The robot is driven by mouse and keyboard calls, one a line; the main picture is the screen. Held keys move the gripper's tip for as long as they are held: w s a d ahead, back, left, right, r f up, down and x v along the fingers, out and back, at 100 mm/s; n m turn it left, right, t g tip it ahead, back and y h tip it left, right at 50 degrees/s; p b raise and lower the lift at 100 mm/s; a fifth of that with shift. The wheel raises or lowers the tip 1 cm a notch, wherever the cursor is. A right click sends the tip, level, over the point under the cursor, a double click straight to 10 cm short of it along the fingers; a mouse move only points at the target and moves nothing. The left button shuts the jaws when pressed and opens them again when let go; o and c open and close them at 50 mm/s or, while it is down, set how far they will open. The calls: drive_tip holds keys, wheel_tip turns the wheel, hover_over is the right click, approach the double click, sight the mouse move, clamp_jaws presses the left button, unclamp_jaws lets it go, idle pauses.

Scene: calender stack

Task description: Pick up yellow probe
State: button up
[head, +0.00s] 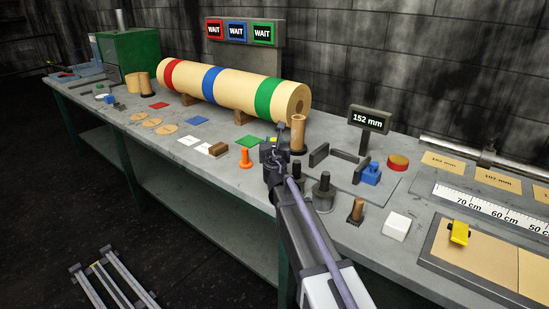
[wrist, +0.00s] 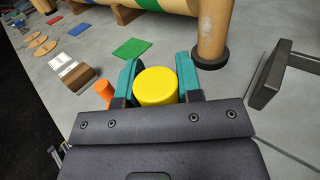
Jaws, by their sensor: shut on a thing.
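My gripper (head: 273,150) is over the middle of the grey bench. In the wrist view its two teal fingers are shut on the yellow probe (wrist: 156,86), one on each side. Only the round yellow top of the probe shows there; its lower part is hidden. In the head view just a sliver of yellow shows behind my gripper. I cannot tell whether the probe still touches the bench.
An orange probe (head: 246,157) stands just left of my gripper, and a brown cylinder on a dark base (head: 298,133) stands close behind it. A green square (head: 249,140) lies nearby. The banded roll (head: 236,90) lies behind. A dark bracket (wrist: 285,72) is to the right.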

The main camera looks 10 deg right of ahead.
wheel_tip(320, 180, up, 10)
drive_tip(key=p, duration=1)
